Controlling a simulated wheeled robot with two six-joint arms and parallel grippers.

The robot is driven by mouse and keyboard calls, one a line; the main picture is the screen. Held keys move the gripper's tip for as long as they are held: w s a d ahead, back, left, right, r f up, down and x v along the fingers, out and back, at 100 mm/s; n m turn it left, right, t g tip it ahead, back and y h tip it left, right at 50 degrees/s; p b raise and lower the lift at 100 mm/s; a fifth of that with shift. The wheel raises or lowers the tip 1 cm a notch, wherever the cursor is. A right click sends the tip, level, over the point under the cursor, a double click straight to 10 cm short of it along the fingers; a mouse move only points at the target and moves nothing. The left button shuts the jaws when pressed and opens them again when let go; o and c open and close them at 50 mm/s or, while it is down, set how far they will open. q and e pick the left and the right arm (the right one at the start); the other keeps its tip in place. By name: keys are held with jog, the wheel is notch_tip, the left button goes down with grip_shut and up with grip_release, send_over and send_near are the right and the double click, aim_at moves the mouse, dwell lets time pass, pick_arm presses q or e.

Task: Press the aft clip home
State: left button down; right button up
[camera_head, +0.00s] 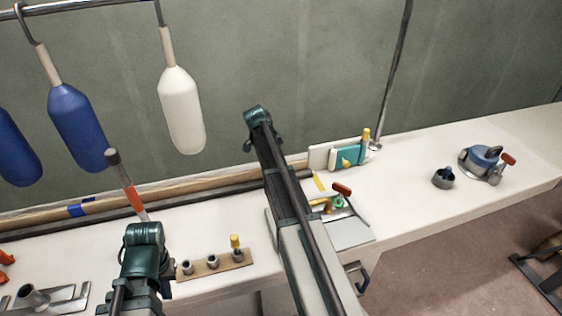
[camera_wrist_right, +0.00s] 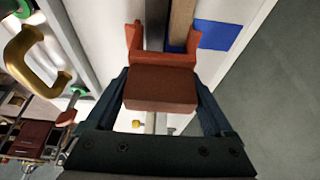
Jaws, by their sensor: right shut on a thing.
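My right gripper (camera_wrist_right: 165,100) is shut on a red-brown clip (camera_wrist_right: 160,88), seen in the right wrist view. The clip's two upright prongs stand either side of a wooden pole (camera_wrist_right: 181,22); I cannot tell how far the pole sits between them. A blue patch (camera_wrist_right: 220,36) shows beside the clip. In the head view the wooden pole (camera_head: 190,188) lies along the back of the bench, and my right forearm hides the right gripper and clip. My left gripper (camera_head: 144,240) is low at the left of the head view; its jaws cannot be made out.
A block with sockets (camera_head: 216,265) stands on the white bench, right of my left arm. A grey tray (camera_head: 352,237) with coloured handles lies right of my right forearm. A blue-grey winch (camera_head: 481,160) stands farther right. Blue and white fenders (camera_head: 181,112) hang above.

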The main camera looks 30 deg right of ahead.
jog(key=shift+f+b, duration=0.5)
jog(key=shift+f, duration=0.1)
dwell(0.3)
jog(key=o, duration=1.6)
jog(key=shift+c, duration=0.2)
jog(key=p+v, duration=1.2)
jog(key=v, duration=0.1)
jog(key=shift+r+p, duration=0.4)
jog(key=shift+w+a, duration=0.1)
